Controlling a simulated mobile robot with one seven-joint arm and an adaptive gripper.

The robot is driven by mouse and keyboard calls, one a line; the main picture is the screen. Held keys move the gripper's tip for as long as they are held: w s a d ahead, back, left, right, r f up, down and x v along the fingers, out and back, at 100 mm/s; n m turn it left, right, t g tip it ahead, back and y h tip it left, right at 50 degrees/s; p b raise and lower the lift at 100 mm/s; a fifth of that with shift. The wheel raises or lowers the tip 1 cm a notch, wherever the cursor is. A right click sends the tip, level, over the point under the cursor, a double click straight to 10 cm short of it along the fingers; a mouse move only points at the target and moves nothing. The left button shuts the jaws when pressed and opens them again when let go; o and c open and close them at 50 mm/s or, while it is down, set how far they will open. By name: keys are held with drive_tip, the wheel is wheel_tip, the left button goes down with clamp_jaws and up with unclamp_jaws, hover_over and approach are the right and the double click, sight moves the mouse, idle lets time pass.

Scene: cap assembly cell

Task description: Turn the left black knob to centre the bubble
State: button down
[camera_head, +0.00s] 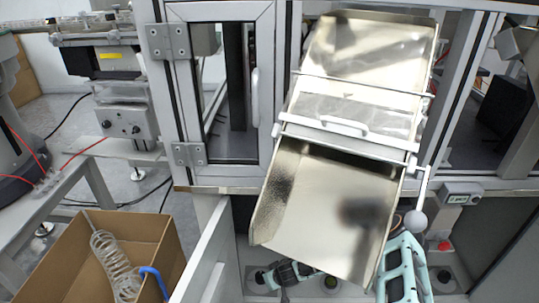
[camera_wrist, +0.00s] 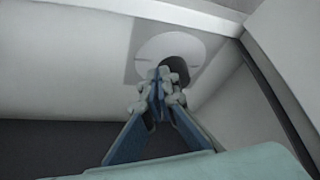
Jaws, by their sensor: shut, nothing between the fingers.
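In the wrist view a dark round knob (camera_wrist: 178,70) sits on a white disc on a grey square plate. My gripper (camera_wrist: 163,78) has its blue-grey fingers together, with nothing between them. Its tips overlap the lower left of the knob and hide part of it; I cannot tell whether they touch. In the head view a black knob (camera_head: 260,278) shows at the lower left under the metal chute, with my gripper (camera_head: 274,276) just right of it. I see no bubble in either view.
The tilted metal chute (camera_head: 325,205) hangs above the knobs and hides part of the space. An open grey door (camera_head: 212,258) stands at the left. A cardboard box (camera_head: 165,235) with a coiled tube lies beyond it. A red button (camera_head: 444,246) is at the right.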

sight(259, 284)
drive_tip(key=shift+f, duration=0.7)
drive_tip(key=shift+w+a, duration=0.2)
drive_tip(key=shift+s+a, duration=0.15)
drive_tip(key=shift+a, duration=0.05)
idle(0.3)
drive_tip(key=shift+s+a, duration=0.4)
drive_tip(key=shift+a, duration=0.1)
drive_tip(key=shift+s+a, duration=0.15)
drive_tip(key=shift+a, duration=0.5)
drive_tip(key=shift+s, duration=0.1)
idle(0.4)
